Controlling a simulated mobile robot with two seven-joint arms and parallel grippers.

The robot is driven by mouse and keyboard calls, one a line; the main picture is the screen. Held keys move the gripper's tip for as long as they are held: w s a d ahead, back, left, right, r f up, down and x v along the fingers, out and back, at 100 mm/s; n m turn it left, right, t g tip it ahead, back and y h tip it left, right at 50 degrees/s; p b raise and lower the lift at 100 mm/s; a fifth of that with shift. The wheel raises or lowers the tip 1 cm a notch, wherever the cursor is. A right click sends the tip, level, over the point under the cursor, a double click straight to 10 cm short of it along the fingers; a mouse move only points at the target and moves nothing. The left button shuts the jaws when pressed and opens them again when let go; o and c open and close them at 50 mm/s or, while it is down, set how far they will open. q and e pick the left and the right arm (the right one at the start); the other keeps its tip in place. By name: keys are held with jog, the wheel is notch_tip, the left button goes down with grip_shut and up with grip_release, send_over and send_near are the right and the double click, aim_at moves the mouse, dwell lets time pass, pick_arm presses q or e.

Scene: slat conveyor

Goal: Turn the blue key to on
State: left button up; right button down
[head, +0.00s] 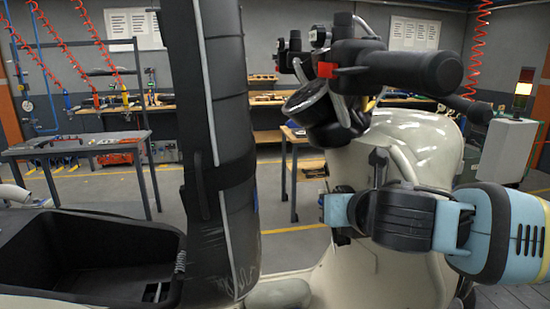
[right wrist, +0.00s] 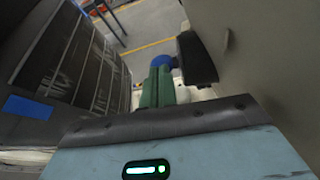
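The blue key (right wrist: 163,62) shows in the right wrist view at the far ends of two green fingers, beside a black part of the scooter. In the head view a small dark blue patch (head: 322,201) shows at the tip of my right gripper (head: 334,209), against the white scooter's (head: 410,150) front. In the right wrist view my right gripper (right wrist: 158,84) has its fingers close together, and they seem closed on the key. The key's lock and its exact angle are hidden. My left gripper is not in view.
The scooter's handlebar grip (head: 410,69) and round dial (head: 304,96) stand above my right gripper. A tall black padded seat (head: 218,130) and an open black bin (head: 90,250) fill the left.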

jog(key=shift+w+d+f, duration=0.1)
jog(key=shift+w+f, duration=0.1)
jog(key=shift+w, duration=0.05)
jog(key=shift+s+r, duration=0.1)
jog(key=r+v, duration=0.1)
jog(key=v, duration=0.7)
dwell(1.2)
